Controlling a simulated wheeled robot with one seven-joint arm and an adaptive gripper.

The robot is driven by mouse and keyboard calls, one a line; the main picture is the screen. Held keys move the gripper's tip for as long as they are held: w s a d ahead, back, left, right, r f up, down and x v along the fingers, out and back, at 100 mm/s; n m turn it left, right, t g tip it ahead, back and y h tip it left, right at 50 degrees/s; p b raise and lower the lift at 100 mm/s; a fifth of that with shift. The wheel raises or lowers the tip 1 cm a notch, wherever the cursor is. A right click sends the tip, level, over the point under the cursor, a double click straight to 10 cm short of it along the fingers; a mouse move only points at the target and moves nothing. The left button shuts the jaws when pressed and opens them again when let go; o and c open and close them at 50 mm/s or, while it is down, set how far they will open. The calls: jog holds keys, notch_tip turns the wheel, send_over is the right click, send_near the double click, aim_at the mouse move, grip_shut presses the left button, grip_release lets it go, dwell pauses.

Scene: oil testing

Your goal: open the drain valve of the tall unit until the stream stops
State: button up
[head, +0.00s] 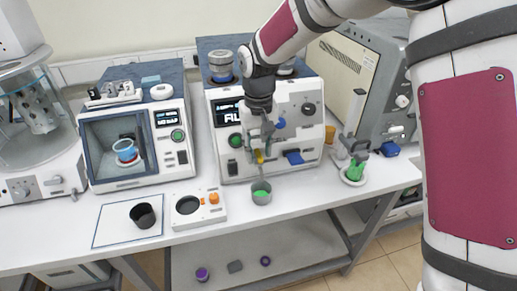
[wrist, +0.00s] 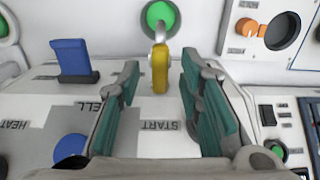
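The tall unit (head: 222,108) stands in the middle of the bench with a display and knobs on its front. Its yellow drain valve handle (head: 259,157) sits low on the front, partly hidden by my gripper (head: 264,136) in the head view. A grey cup (head: 261,197) with green liquid stands below. In the wrist view, my gripper (wrist: 160,100) is open, with its teal finger pads on either side of the yellow handle (wrist: 160,70) and gaps on both sides. The green liquid (wrist: 160,15) shows beyond the handle. I cannot make out a stream.
A blue lever (head: 294,158) is on the unit's front, right of the valve. A white plate with a round well and orange knobs (head: 205,220) lies left of the cup. A dark cup (head: 143,215) stands farther left.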

aim_at(259, 154)
notch_tip(259, 154, up, 12)
dwell(0.5)
jog(key=s+d+r+m+t, duration=0.1)
jog(key=s+d+r, duration=0.2)
jog(key=s+d, duration=0.3)
jog(key=s+d+r+m+t, duration=0.1)
jog(key=s+d+r+t, duration=0.15)
jog(key=s+d, duration=0.3)
jog(key=s+d+r+t, duration=0.1)
jog(key=s+d+r, duration=0.2)
jog(key=s+d, duration=0.3)
jog(key=s+d+f+m, duration=0.1)
jog(key=s+d+f, duration=0.1)
jog(key=s, duration=0.6)
jog(key=shift+s+d+f+t, duration=0.2)
jog(key=shift+s+d+t, duration=0.15)
jog(key=shift+t, duration=0.1)
jog(key=shift+r, duration=0.1)
dwell(0.8)
